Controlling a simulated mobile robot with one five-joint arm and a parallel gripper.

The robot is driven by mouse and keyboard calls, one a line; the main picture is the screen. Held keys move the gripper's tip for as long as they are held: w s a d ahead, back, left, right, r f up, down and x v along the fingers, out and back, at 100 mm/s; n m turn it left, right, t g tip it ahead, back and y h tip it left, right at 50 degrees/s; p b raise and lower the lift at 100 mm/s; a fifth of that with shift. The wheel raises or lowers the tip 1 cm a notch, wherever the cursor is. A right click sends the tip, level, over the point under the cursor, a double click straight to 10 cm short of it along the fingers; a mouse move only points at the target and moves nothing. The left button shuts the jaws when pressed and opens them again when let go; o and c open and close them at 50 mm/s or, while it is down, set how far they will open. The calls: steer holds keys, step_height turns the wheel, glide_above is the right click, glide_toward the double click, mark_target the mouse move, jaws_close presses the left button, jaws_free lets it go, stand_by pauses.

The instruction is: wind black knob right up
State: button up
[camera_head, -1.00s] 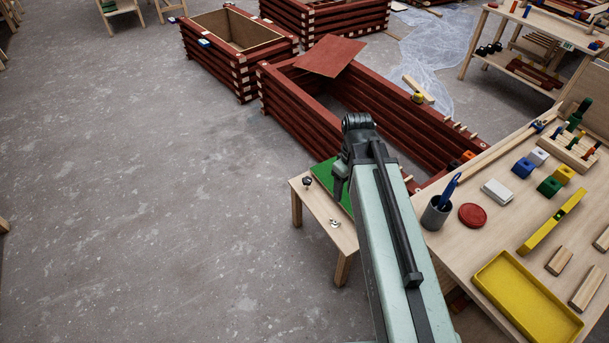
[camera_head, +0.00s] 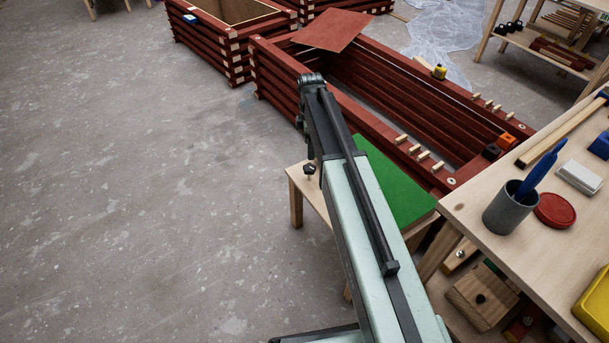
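The black knob (camera_head: 310,169) is small and dark and sits near the left end of a low wooden bench (camera_head: 306,184). My arm runs up through the middle of the picture, and its upper end is above and close beside the knob in the picture. The knob shows just left of the arm. I cannot tell how far apart they are in depth. My gripper is hidden behind my own arm, so its fingers do not show. The knob's height on its stem is too small to read.
A green board (camera_head: 395,185) lies on the bench, partly behind my arm. A red batten-built box (camera_head: 285,85) stands behind the bench. At right is a worktable (camera_head: 480,215) with a grey cup (camera_head: 505,212) and red disc (camera_head: 556,210). The floor (camera_head: 150,200) at left is clear.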

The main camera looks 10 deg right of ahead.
mark_target(309, 166)
step_height(309, 166, down, 10)
steer(key=b, duration=0.8)
steer(key=shift+f+b, duration=0.1)
steer(key=shift+b, duration=0.3)
steer(key=shift+s, duration=0.1)
steer(key=c, duration=1.4)
steer(key=shift+m, duration=0.3)
